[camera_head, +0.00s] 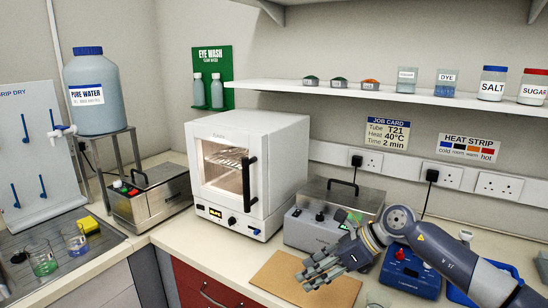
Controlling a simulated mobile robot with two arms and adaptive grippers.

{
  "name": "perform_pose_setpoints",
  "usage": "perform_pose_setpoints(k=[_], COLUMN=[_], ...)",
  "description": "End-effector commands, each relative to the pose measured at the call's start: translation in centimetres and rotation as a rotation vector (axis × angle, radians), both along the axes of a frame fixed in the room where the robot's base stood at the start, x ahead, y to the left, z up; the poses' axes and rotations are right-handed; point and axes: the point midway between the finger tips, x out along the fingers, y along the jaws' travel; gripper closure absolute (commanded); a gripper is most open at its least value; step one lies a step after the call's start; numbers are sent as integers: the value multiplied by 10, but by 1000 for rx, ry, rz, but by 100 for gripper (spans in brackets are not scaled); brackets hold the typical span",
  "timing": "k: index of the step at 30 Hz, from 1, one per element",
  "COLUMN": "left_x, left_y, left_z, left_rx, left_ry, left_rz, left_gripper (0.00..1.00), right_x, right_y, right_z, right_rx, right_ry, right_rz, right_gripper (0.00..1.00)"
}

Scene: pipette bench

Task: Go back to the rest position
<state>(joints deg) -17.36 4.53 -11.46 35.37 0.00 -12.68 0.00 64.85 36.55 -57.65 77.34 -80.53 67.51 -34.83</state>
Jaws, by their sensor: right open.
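My right gripper (308,272) reaches in from the right and hangs over the brown board (277,275) at the front of the bench. Its fingers are spread, and I see nothing between them. My right forearm crosses in front of the blue device (410,272) and hides part of it. My left gripper is out of view.
A white oven (283,160) stands mid-bench, its door shut. A grey lidded box (312,232) sits behind my gripper. A metal bath (152,195) stands left. Beakers (42,262) stand by the sink. A shelf (390,94) with jars runs above.

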Motion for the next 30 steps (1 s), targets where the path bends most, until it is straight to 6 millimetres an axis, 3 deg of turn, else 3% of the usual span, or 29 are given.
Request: perform_pose_setpoints(k=[1,3,6,9,11,15,20,23,26,30], left_x=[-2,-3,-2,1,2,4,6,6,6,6], left_y=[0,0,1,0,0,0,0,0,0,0], left_z=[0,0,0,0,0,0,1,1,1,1], left_rx=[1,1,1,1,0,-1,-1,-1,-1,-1], left_ry=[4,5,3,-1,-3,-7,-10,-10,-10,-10], left_rz=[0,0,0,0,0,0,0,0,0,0], left_gripper=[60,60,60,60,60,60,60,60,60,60], right_x=[-11,-21,-32,-38,-38,-33,-26,-30,-45,-91], right_y=[36,74,111,128,128,106,53,14,-24,-69], right_z=[1,14,40,66,80,97,79,47,3,-70], right_rx=[134,321,584,840,986,1303,1605,1756,1869,1958], right_ry=[17,43,106,196,261,440,674,830,984,1190], right_rz=[-12,-54,-142,-261,-347,-587,-928,-1173,-1441,-1855], right_gripper=[59,59,59,59,59,59,59,59,59,59])
